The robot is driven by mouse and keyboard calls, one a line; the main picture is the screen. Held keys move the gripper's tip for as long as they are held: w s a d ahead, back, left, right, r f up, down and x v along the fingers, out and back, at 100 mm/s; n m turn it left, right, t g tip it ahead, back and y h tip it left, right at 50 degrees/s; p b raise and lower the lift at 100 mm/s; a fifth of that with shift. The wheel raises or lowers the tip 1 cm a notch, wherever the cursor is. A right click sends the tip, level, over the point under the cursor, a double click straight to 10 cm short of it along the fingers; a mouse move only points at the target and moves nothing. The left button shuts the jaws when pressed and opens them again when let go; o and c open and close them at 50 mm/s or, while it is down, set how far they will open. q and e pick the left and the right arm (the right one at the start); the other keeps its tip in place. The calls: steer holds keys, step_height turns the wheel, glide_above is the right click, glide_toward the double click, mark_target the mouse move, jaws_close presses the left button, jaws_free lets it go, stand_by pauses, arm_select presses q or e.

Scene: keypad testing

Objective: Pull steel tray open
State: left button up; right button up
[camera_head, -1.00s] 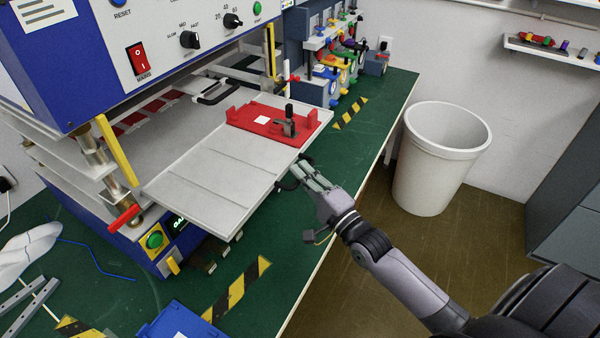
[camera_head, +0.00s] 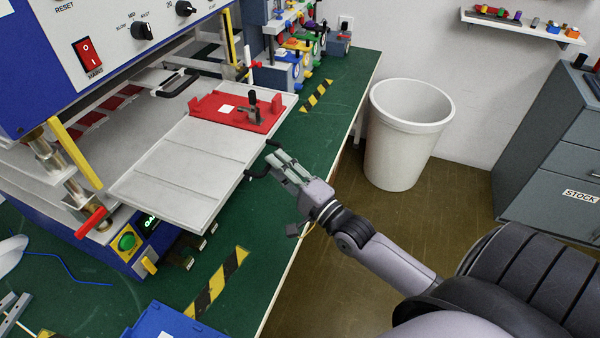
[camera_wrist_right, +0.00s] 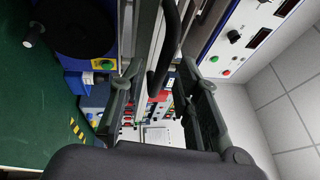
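The steel tray (camera_head: 165,180) sticks out of the blue and white machine over the green bench. A red fixture with a black-topped clamp (camera_head: 235,112) sits on its far right part. A black bar handle (camera_head: 258,174) is at the tray's right front edge; it also shows in the right wrist view (camera_wrist_right: 163,55). My right gripper (camera_head: 277,165) is at this handle, coming in from the lower right. In the right wrist view its two fingers (camera_wrist_right: 160,105) stand apart, with the handle between them in the picture. Contact cannot be made out.
A yellow bar and red-tipped lever (camera_head: 90,222) stand at the tray's left. A blue bin (camera_head: 175,320) lies at the bottom edge. A white waste bin (camera_head: 405,140) and grey drawers (camera_head: 560,165) stand beyond the bench.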

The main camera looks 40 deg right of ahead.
steer(key=v, duration=0.9)
steer(key=shift+s, duration=0.2)
steer(key=s+d+f+n+g+h, duration=0.1)
steer(key=s+f+n+g, duration=0.2)
steer(key=f, duration=0.9)
steer(key=s+d+f+n+g+h, duration=0.1)
steer(key=s+f+n+g, duration=0.2)
steer(key=f, duration=1)
steer(key=s+d+f+n+g+h, duration=0.1)
steer(key=s+f+n+g+h, duration=0.15)
steer(key=f, duration=0.95)
steer(key=s+a+f+n+g, duration=0.2)
steer(key=s+f+n+g, duration=0.1)
steer(key=s+f, duration=0.3)
steer(key=s+a+f+n+g, duration=0.3)
steer(key=s+f, duration=0.3)
steer(key=s, duration=0.5)
steer(key=s+a+f+n+g, duration=0.3)
steer(key=s+f+n+g, duration=0.1)
steer(key=s+f, duration=0.3)
steer(key=shift+s+a+n+y, duration=0.25)
steer(key=shift+s+n+y, duration=0.15)
steer(key=shift+s, duration=0.65)
